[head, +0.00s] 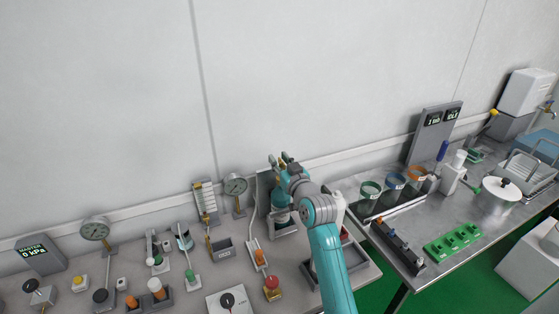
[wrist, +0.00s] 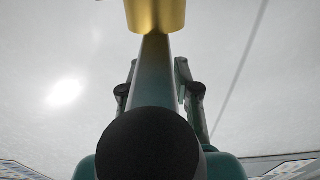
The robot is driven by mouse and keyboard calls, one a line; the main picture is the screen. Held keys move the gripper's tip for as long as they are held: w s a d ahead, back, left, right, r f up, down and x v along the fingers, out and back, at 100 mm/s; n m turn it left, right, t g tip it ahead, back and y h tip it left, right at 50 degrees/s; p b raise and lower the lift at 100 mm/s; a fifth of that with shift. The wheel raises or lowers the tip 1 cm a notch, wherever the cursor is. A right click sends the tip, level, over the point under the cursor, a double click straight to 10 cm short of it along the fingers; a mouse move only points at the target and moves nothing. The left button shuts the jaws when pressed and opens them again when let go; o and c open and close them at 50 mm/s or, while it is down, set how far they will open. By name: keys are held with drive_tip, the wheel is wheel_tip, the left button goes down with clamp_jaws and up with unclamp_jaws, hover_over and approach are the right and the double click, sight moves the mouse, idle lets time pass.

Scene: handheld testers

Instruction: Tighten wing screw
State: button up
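My gripper (head: 279,158) is near the wall at the middle of the head view, above a grey stand. Its two fingers point up and stand apart. In the wrist view the fingers (wrist: 157,75) show on both sides of a dark teal shaft with a gold end (wrist: 155,14). A black round part (wrist: 150,145) fills the lower middle. I cannot tell whether the shaft lies between the fingers or in front of them, and no grip on it shows. I cannot make out a wing screw in either view.
Testers crowd the left bench, with a dial gauge (head: 235,184) left of my gripper and a red knob (head: 271,282) near the front. The wall is close behind.

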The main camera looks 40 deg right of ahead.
drive_tip(key=shift+w, duration=0.2)
